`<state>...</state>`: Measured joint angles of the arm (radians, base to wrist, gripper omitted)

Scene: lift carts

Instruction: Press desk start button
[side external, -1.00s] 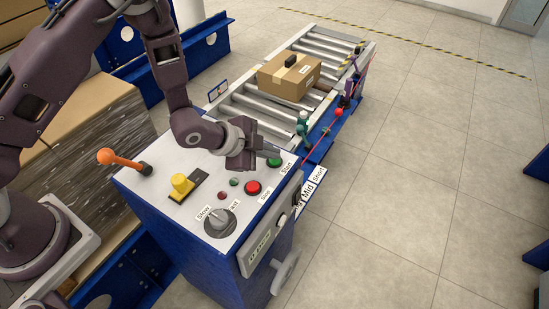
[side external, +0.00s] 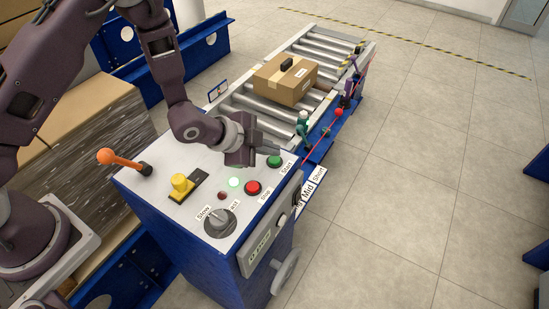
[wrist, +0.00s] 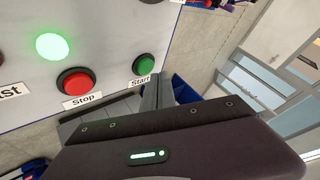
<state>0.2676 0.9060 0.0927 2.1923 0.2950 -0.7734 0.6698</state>
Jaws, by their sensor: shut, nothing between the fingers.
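The green start button (side external: 274,161) is on the far right of the desk's white top, beside the "Start" label. It also shows in the wrist view (wrist: 144,65), just left of my fingertips. My gripper (wrist: 160,86) is shut and empty. In the side view my gripper (side external: 250,147) is above the desk top, to the left of the start button and apart from it. The red stop button (side external: 253,187) sits nearer, with its "Stop" label. A small indicator lamp (side external: 235,182) beside it glows bright green.
The desk top also carries a grey dial (side external: 219,221), a yellow switch (side external: 180,184), an orange-knobbed lever (side external: 107,157) and a dark red lamp (side external: 222,196). A cardboard box (side external: 285,81) is on the roller conveyor (side external: 254,114) behind. Open floor lies to the right.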

